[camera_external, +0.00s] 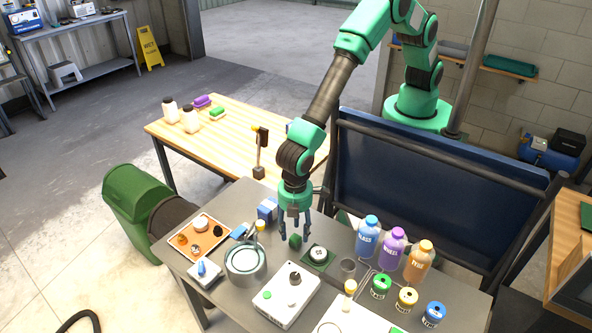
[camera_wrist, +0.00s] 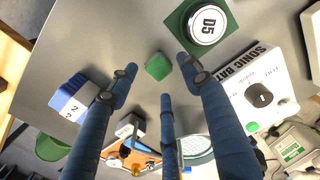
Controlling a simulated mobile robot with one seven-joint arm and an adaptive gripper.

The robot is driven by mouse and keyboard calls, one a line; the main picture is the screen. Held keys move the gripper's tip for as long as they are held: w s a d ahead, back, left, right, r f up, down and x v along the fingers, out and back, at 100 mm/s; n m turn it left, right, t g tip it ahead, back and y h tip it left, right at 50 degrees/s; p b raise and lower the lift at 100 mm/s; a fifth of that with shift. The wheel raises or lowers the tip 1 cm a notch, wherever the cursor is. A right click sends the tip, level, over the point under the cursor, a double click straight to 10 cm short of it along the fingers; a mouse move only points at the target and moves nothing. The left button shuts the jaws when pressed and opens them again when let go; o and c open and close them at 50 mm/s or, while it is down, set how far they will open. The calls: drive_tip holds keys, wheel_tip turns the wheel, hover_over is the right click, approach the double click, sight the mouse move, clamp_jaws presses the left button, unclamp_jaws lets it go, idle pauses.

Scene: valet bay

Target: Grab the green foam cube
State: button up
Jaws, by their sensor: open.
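The green foam cube (camera_external: 295,241) stands on the grey table, just below my gripper in the external view. In the wrist view the cube (camera_wrist: 158,66) lies on the bare grey top, beyond and between the spread fingertips. My gripper (camera_external: 294,228) points down over the table. In the wrist view my gripper (camera_wrist: 158,82) shows three blue fingers spread open with nothing between them. I cannot tell the exact height of the fingertips above the table.
A green mat (camera_wrist: 178,20) with a round D5 piece (camera_wrist: 207,24) lies close to the cube. The white sonic bath box (camera_external: 286,292), a blue-and-white box (camera_external: 267,209) and a round pot (camera_external: 245,262) stand around it. Several bottles (camera_external: 391,247) stand to the right. A blue panel (camera_external: 430,190) rises behind.

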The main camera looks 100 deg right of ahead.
sight(295, 238)
drive_tip(key=shift+w+f+b, duration=0.1)
drive_tip(key=shift+f+b, duration=0.25)
drive_tip(key=shift+f, duration=2)
drive_tip(key=c, duration=0.8)
